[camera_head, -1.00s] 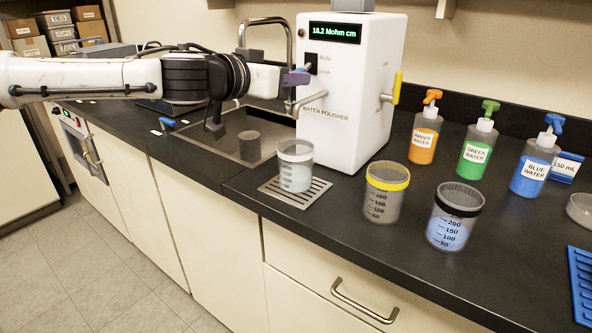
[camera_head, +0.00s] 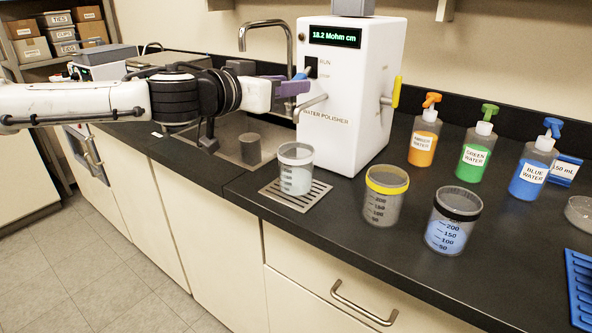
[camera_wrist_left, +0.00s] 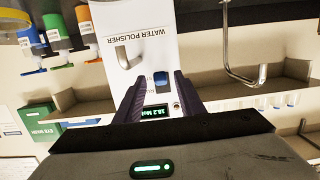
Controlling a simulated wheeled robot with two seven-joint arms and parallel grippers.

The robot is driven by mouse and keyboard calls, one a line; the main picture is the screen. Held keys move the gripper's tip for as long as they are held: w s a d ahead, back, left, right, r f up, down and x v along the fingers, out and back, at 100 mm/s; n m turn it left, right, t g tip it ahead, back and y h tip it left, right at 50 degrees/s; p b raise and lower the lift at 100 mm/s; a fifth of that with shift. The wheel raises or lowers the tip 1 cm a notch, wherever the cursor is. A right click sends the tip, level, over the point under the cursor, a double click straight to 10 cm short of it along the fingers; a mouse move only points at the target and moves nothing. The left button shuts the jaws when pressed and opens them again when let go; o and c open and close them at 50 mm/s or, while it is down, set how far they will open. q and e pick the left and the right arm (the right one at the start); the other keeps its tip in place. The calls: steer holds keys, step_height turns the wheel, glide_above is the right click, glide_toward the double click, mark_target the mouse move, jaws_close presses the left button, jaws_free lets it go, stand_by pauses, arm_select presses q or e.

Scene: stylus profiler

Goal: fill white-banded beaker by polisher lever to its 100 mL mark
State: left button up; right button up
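The white-banded beaker (camera_head: 296,172) stands upright on the drain grate (camera_head: 318,192) below the spout (camera_head: 311,106) of the white water polisher (camera_head: 345,135). It holds pale, clear-looking contents; I cannot read the level exactly against its marks. The polisher display reads 18.2 Mohm cm. Its blue lever (camera_head: 301,76) sits on the front by the RUN label. My left gripper (camera_head: 292,86) is at the lever. In the left wrist view its dark fingers (camera_wrist_left: 158,90) are apart, with the blue lever (camera_wrist_left: 160,80) between or just beyond them; contact cannot be told. My right gripper is out of view.
A yellow-banded beaker (camera_head: 384,200) and a black-banded beaker (camera_head: 450,222) with blue liquid stand to the right. Amber (camera_head: 424,140), green (camera_head: 475,155) and blue (camera_head: 534,168) bottles stand behind. A yellow side handle (camera_head: 396,92) juts from the polisher. A sink (camera_head: 215,140) lies left.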

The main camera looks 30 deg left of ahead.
arm_select(q)
steer(key=s+p, duration=0.2)
steer(key=s, duration=0.1)
steer(key=s+p, duration=0.1)
steer(key=s, duration=0.1)
steer(key=shift+a+r+p, duration=0.15)
steer(key=shift+r+p, duration=0.2)
steer(key=shift+r, duration=0.05)
